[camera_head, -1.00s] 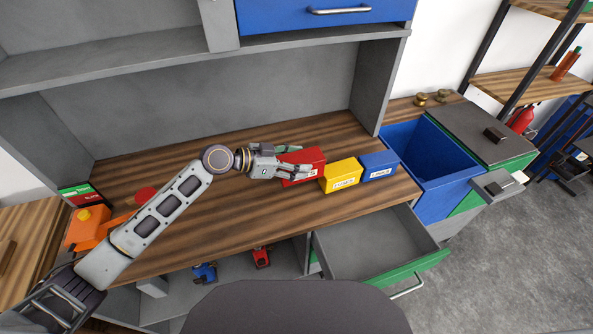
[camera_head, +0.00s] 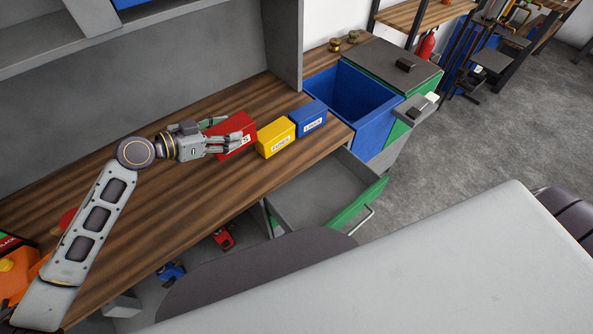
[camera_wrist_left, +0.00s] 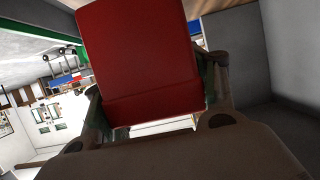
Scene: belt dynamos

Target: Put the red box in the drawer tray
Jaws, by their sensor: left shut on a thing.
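The red box (camera_head: 233,133) is between the fingers of my left gripper (camera_head: 222,140), at the left end of a row of boxes over the wooden worktop. My left gripper is shut on it. In the left wrist view the red box (camera_wrist_left: 145,60) fills the middle, with a finger on each side. I cannot tell whether its bottom touches the worktop. The drawer tray (camera_head: 310,190) is pulled out below the front edge of the worktop, grey inside and empty where it shows, with a green front (camera_head: 357,203). My right gripper is not in view.
A yellow box (camera_head: 276,139) and a blue box (camera_head: 311,121) stand just right of the red box. A large blue bin (camera_head: 373,128) is beyond the worktop's right end. A large pale surface (camera_head: 430,270) covers the lower right. The worktop front is clear.

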